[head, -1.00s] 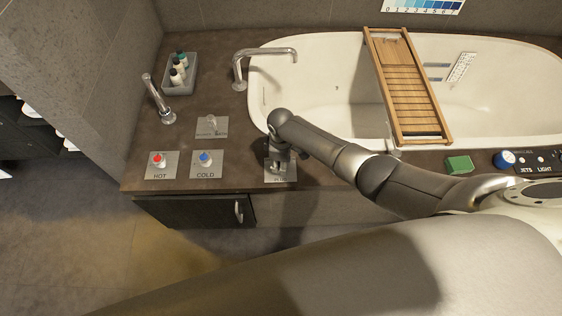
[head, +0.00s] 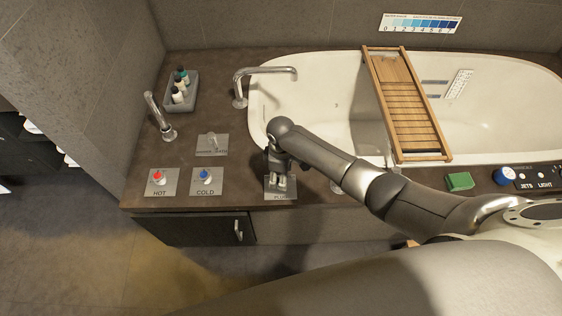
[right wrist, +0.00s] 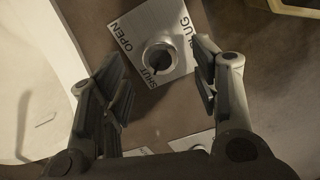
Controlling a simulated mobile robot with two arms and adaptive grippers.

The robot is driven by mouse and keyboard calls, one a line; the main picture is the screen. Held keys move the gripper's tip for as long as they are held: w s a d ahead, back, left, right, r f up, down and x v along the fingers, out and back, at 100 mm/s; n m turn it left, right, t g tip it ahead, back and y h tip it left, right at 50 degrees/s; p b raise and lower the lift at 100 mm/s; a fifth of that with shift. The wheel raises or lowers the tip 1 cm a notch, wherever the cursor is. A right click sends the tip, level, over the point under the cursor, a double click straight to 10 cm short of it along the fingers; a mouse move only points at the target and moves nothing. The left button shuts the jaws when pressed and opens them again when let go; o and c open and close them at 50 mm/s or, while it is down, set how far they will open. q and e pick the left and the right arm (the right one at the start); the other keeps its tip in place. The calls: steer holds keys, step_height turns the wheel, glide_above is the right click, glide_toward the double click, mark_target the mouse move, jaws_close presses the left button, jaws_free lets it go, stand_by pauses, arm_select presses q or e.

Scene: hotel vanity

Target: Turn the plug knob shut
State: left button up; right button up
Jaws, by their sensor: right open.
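The plug knob (right wrist: 160,58) is a round metal knob on a square metal plate (right wrist: 141,28) marked OPEN, SHUT and PLUG. The lettering runs tilted in the right wrist view. I cannot tell clearly where the knob points. In the head view the plug plate (head: 287,196) lies on the dark deck near its front edge, and my gripper hides most of the knob. My right gripper (right wrist: 160,82) is open over the plate, its fingers to the left and right of the knob with gaps on both sides. My left gripper is out of view.
Red HOT (head: 158,177) and blue COLD (head: 206,176) knobs sit left of the plug plate. Another labelled plate (head: 212,144) lies behind them. The bathtub (head: 330,95) with a wooden rack (head: 408,100) is behind. A green block (head: 460,181) lies to the right.

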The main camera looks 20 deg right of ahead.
step_height(320, 180, up, 8)
stand_by(0.4)
stand_by(0.4)
